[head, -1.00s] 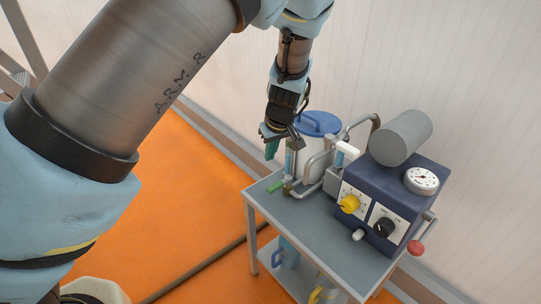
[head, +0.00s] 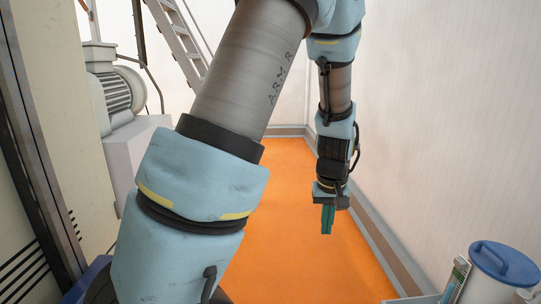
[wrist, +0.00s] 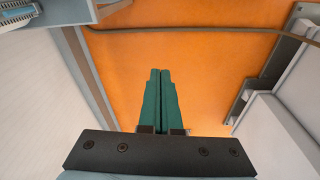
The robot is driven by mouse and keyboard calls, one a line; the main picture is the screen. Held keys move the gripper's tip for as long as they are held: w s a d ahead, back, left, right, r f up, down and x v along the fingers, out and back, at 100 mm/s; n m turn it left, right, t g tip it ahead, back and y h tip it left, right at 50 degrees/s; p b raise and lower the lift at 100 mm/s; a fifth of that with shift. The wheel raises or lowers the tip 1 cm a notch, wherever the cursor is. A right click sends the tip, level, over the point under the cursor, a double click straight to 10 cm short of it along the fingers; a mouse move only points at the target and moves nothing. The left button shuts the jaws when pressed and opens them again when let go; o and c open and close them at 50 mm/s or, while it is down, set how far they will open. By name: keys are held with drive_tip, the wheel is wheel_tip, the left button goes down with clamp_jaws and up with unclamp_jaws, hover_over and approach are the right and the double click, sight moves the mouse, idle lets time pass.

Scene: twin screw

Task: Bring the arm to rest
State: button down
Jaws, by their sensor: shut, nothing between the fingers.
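My gripper (head: 327,219) hangs at the end of my arm, right of centre in the head view, with its teal fingers pointing down over the orange floor. In the wrist view its two teal fingers (wrist: 160,95) lie side by side, shut, with nothing between them. The arm is bent, with its last links hanging nearly straight down near the right wall. The gripper touches nothing that I can see.
A blue-lidded white container (head: 500,270) stands at the lower right, partly cut off. A motor (head: 118,92) on a grey block and a ladder (head: 180,38) stand at the left and back. A dark hose (wrist: 200,30) crosses the floor. The orange floor (head: 290,255) below is largely clear.

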drive_tip(key=s+a+r+p, duration=0.1)
drive_tip(key=s+a+r, duration=0.1)
drive_tip(key=a, duration=0.5)
drive_tip(key=s+a+r+p, duration=0.1)
drive_tip(key=s+a+r, duration=0.1)
drive_tip(key=a, duration=0.5)
drive_tip(key=s+a+r, duration=0.2)
drive_tip(key=a+r, duration=0.2)
drive_tip(key=a, duration=0.2)
drive_tip(key=shift+s+a+r+p, duration=0.2)
drive_tip(key=shift+a+r+p, duration=0.15)
drive_tip(key=shift+a+p, duration=0.05)
drive_tip(key=shift+d, duration=0.15)
idle(0.5)
